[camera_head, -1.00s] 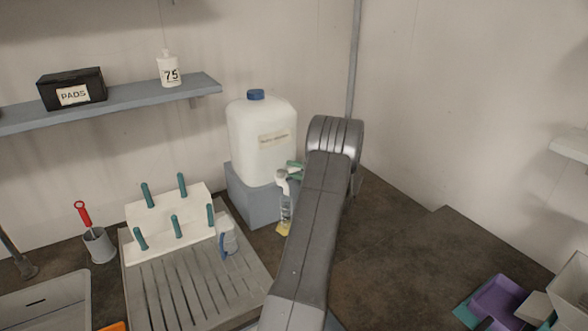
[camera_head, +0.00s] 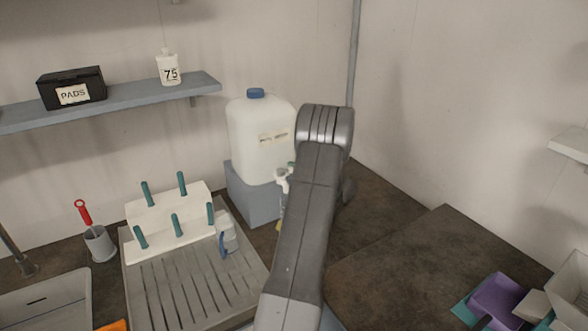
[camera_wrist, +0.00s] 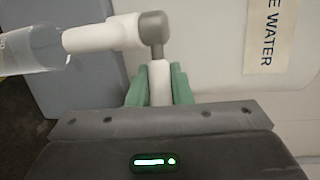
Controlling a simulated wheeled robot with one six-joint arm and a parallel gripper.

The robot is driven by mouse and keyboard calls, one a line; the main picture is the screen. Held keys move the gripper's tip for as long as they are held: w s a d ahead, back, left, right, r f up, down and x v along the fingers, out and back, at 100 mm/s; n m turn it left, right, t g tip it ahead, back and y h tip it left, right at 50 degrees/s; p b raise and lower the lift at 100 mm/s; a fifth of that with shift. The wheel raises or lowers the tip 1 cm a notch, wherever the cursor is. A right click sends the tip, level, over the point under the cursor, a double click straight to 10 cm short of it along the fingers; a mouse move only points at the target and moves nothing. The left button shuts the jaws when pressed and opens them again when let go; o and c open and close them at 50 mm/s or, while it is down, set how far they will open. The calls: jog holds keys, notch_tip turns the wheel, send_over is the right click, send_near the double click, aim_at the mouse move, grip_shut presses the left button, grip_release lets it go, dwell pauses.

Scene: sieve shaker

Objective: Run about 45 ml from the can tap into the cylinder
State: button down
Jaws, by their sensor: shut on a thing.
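The white water can (camera_head: 262,140) with a blue cap stands on a grey-blue block. Its tap (camera_head: 282,182) shows at the lower right of the can. In the wrist view the white spout (camera_wrist: 95,38) joins a grey tap body (camera_wrist: 153,32), and a white lever (camera_wrist: 160,82) sticks out from it. My gripper (camera_wrist: 160,84) is shut on this lever with its green fingers on both sides. The clear cylinder (camera_wrist: 32,38) has its mouth at the spout's end; its far part is out of frame. In the head view my arm hides most of it. I cannot make out any stream or water level.
A grey draining board (camera_head: 200,285) with a white peg rack (camera_head: 150,240) and a clear jug (camera_head: 228,238) lies left of the can. A sink (camera_head: 45,300) is at the far left. The dark worktop (camera_head: 420,265) to the right is clear up to the purple tray (camera_head: 497,298).

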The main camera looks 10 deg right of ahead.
jog(key=shift+s+m+t+h, duration=0.15)
jog(key=shift+m+t+h, duration=0.15)
jog(key=shift+m+h, duration=0.15)
jog(key=c, duration=1.6)
grip_release()
jog(key=b+v, duration=0.2)
jog(key=v, duration=1.2)
jog(key=shift+b, duration=0.3)
